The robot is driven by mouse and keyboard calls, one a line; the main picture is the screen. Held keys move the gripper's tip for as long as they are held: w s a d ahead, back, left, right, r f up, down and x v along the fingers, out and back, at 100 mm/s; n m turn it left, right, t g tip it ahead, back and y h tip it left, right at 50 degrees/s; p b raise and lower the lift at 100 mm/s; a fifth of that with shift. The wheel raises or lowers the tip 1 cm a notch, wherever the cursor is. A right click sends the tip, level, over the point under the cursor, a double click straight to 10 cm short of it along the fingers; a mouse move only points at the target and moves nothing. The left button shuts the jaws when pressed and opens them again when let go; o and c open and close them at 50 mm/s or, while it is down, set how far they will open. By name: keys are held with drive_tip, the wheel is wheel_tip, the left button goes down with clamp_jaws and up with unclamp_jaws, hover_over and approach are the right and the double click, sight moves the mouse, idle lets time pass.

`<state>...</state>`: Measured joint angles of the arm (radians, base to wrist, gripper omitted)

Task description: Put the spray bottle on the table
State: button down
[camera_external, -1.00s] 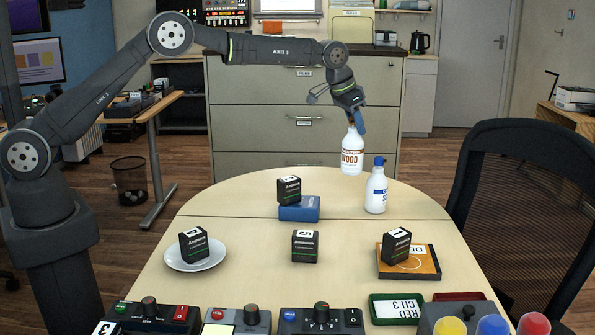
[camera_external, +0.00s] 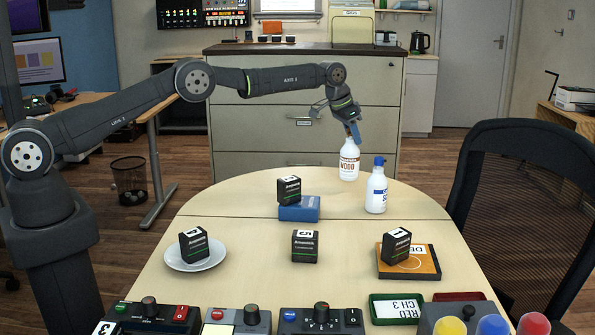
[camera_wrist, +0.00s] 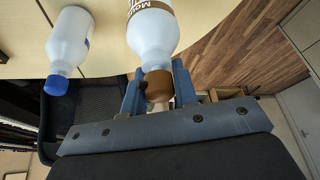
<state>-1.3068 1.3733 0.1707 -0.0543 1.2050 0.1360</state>
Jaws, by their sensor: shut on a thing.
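A dark box (camera_external: 289,190) sits on a blue box (camera_external: 301,213) left of the bottles. A black chair (camera_external: 520,200) is at the right.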

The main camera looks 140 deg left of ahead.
drive_tip(key=shift+f, duration=2)
drive_tip(key=c, duration=1.1)
unclamp_jaws()
drive_tip(key=shift+f, duration=0.15)
drive_tip(key=shift+c, duration=0.2)
wheel_tip(320, 180, up, 11)
hover_over(352, 147)
drive_tip(key=s+d, duration=0.2)
drive_tip(key=s, duration=0.1)
drive_tip(key=shift+d+r, duration=0.2)
